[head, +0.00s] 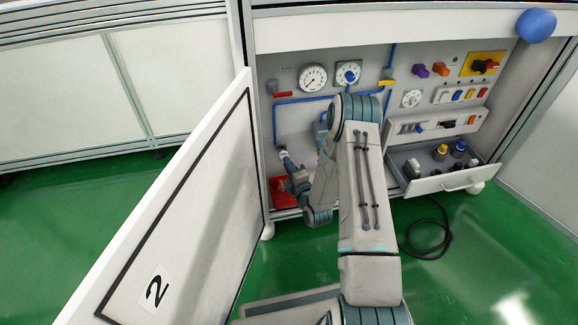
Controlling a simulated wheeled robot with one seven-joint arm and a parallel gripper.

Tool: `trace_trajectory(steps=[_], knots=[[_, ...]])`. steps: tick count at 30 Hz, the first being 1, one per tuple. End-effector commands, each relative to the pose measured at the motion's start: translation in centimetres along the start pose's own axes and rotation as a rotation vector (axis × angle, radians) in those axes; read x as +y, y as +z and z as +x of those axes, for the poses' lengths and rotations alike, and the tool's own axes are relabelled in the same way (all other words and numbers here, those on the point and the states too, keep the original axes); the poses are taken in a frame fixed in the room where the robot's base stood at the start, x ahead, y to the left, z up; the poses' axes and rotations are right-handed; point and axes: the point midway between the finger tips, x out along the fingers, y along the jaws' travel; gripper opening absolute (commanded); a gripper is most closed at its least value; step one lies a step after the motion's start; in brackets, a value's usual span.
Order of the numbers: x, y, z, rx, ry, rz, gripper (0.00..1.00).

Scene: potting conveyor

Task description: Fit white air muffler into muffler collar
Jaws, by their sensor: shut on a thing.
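My gripper (286,160) is low at the left of the cabinet's back panel, small in the view and partly merged with my own wrist. It is shut on a small pale piece at its tip, which looks like the white air muffler (283,152). The piece is close to the panel below the blue pipe; I cannot tell whether it touches anything. I cannot make out the muffler collar; the gripper and arm may hide it.
A hinged door (190,200) marked 2 stands open on the left. A drawer (455,180) with several knobs stands open at the right. A red block (283,200) is below my gripper. Gauges (313,78), blue pipes and switches cover the panel. A black cable (430,240) lies on the green floor.

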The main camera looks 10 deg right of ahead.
Motion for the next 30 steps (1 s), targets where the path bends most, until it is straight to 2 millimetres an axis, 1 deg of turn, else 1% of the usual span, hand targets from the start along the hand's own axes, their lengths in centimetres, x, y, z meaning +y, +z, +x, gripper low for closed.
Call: trace_trajectory(steps=[30], knots=[[0.0,0.5,2.3,0.000,0.001,0.000,0.00]])
